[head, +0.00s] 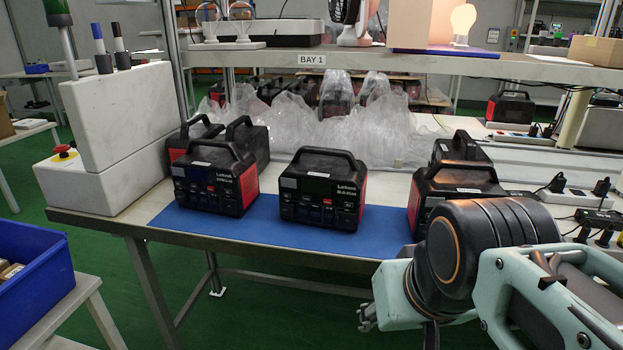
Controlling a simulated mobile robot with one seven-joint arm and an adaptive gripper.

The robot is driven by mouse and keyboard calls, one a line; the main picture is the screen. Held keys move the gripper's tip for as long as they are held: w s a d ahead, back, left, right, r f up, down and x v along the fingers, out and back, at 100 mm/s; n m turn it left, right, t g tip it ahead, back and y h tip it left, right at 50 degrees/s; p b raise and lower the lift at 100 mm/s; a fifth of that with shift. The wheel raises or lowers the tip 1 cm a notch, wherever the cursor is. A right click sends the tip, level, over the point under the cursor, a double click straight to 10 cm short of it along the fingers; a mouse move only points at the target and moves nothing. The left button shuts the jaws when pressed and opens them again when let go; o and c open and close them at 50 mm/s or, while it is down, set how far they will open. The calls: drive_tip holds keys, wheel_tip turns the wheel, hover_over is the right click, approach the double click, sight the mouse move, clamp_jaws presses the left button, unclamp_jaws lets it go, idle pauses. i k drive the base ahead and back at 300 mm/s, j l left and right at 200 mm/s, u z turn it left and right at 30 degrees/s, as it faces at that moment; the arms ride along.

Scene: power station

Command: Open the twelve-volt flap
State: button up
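A black and red power station (322,188) with a top handle stands upright in the middle of a blue mat (270,233). A second power station (207,184) stands at the mat's left, and a third (432,190) at its right, partly hidden by my arm. Their fronts carry small dark panels and covers. The twelve-volt flap is too small to pick out, and I cannot tell whether any flap is open. My wrist is at the lower right, in front of the bench. Part of my gripper (368,316) shows below it, apart from the power stations; its fingers are not clear.
More power stations stand behind the left and right ones. Crumpled clear plastic (300,130) lies behind the mat. A shelf (440,66) crosses above the bench. A white block (120,115) stands left, power strips (567,196) right, and a blue bin (35,275) at lower left.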

sight(180, 197)
drive_tip(key=z, duration=1)
drive_tip(key=u, duration=1.85)
drive_tip(key=i+l+u, duration=0.2)
drive_tip(key=i+j, duration=0.05)
drive_tip(key=i, duration=0.05)
